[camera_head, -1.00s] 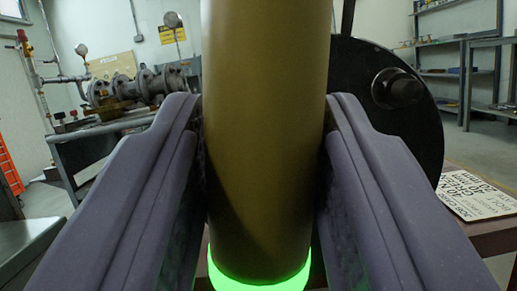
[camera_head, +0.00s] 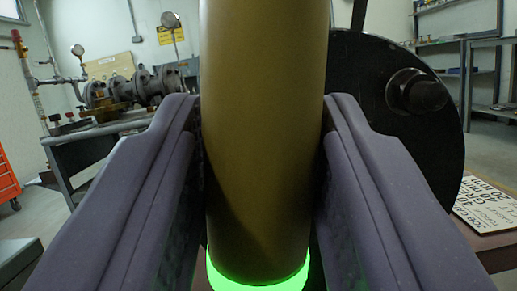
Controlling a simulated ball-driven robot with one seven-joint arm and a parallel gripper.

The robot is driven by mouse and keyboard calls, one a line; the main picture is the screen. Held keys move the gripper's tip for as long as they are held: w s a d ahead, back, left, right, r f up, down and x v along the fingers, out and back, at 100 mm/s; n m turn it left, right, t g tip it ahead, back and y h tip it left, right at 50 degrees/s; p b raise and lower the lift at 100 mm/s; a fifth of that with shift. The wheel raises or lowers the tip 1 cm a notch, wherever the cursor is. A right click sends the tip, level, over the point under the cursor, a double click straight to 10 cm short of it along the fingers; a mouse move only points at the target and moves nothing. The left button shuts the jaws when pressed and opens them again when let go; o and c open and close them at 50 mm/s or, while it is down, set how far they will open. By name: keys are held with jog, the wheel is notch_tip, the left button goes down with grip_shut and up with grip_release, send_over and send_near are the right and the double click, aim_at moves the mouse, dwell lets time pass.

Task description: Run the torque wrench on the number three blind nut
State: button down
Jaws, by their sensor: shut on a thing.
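My gripper (camera_head: 262,165) is shut on a thick olive-brown cylinder (camera_head: 263,110) with a glowing green band (camera_head: 258,276) at its lower end. I take this cylinder to be the torque wrench; its upper end runs out of the picture. Behind it stands a round black flange (camera_head: 435,165), partly hidden by the cylinder and the right finger. One dark nut on a bolt (camera_head: 417,92) shows at the flange's upper right, apart from the wrench. No number is readable on it. Other nuts, if any, are hidden.
A printed card (camera_head: 486,207) lies on a reddish-brown table (camera_head: 490,247) at right. A workbench (camera_head: 100,148) with pipes and valves (camera_head: 135,85) stands behind at left. An orange cabinet (camera_head: 7,180) is at the far left, and metal shelves (camera_head: 468,75) are at the back right.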

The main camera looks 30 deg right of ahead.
jog(key=shift+w, duration=0.1)
jog(key=shift+w+d+b, duration=0.6)
jog(key=shift+w+d, duration=0.35)
jog(key=shift+w, duration=0.25)
jog(key=shift+d+r+h+b, duration=0.1)
jog(key=shift+r+h+b, duration=0.1)
jog(key=shift+h+b, duration=0.1)
dwell(0.8)
jog(key=shift+f+b, duration=0.15)
jog(key=shift+b, duration=0.35)
dwell(1.8)
jog(key=shift+w+r, duration=0.15)
jog(key=shift+r, duration=0.05)
dwell(1.0)
jog(key=shift+f, duration=0.2)
dwell(1.3)
jog(key=shift+r, duration=0.1)
dwell(0.5)
